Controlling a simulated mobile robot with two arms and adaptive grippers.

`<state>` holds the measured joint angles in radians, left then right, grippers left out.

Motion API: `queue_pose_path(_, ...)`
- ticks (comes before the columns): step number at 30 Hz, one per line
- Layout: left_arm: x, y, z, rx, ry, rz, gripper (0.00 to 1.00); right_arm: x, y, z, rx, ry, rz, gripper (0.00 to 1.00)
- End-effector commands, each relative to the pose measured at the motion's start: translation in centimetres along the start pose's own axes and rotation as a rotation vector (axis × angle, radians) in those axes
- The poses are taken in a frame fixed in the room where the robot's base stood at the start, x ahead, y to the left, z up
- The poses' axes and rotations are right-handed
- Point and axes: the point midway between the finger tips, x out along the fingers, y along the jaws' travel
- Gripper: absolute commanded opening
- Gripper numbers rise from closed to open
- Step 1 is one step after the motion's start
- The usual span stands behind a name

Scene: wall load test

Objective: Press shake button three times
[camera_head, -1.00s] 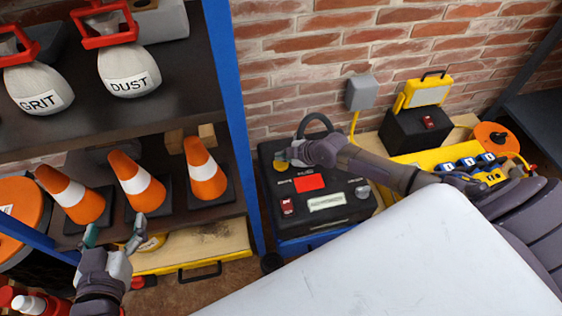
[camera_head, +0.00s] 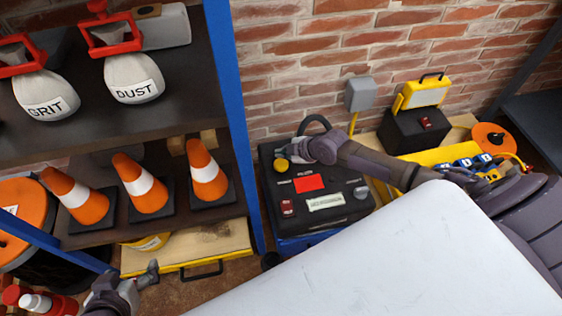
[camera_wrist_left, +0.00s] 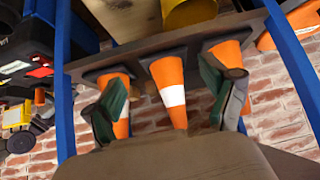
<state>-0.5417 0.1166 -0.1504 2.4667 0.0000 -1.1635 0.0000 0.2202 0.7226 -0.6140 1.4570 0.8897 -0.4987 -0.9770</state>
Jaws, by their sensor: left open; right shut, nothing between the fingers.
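I cannot read which is the shake button. My right gripper (camera_head: 292,153) is shut and empty, its tip at the yellow button; whether it touches or presses is unclear. My left gripper (camera_head: 128,281) is open and empty, low in front of the shelf. Its open fingers also show in the left wrist view (camera_wrist_left: 166,102).
A blue-framed shelf at left holds orange cones (camera_head: 139,183) and sacks marked GRIT (camera_head: 46,96) and DUST (camera_head: 133,78). A white surface (camera_head: 400,255) fills the lower right. A yellow work lamp (camera_head: 423,95) and an orange reel (camera_head: 493,140) stand at right.

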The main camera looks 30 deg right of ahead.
Motion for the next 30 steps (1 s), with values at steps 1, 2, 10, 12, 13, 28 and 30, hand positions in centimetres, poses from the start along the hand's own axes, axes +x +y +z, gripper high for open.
queue_pose_path(1, -0.2, -0.1, 0.4, 0.000, -0.026, -0.002, 0.85, -0.2, 0.1, -0.1, 0.000, 0.000, 0.000, 0.00)
queue_pose_path(2, -0.3, -0.1, 0.7, -0.001, -0.042, -0.002, 0.85, -0.2, 0.2, -0.2, 0.000, 0.000, 0.000, 0.00)
queue_pose_path(10, -1.3, -0.4, 3.1, -0.004, -0.171, -0.010, 0.85, -0.8, 0.6, -0.6, 0.000, 0.000, 0.000, 0.00)
queue_pose_path(12, -1.6, -0.5, 3.7, -0.005, -0.205, -0.011, 0.85, -0.9, 0.7, -0.7, 0.000, 0.000, 0.000, 0.00)
queue_pose_path(13, -1.7, -0.6, 4.0, -0.006, -0.219, -0.012, 0.85, -1.0, 0.8, -0.8, 0.000, 0.000, 0.000, 0.00)
queue_pose_path(28, -4.1, -1.0, 7.9, -0.013, -0.434, -0.022, 0.85, -1.8, 1.4, -1.4, -0.001, 0.000, 0.000, 0.00)
queue_pose_path(30, -4.2, -1.0, 8.0, -0.013, -0.442, -0.023, 0.85, -1.9, 1.4, -1.4, -0.001, 0.000, 0.000, 0.00)
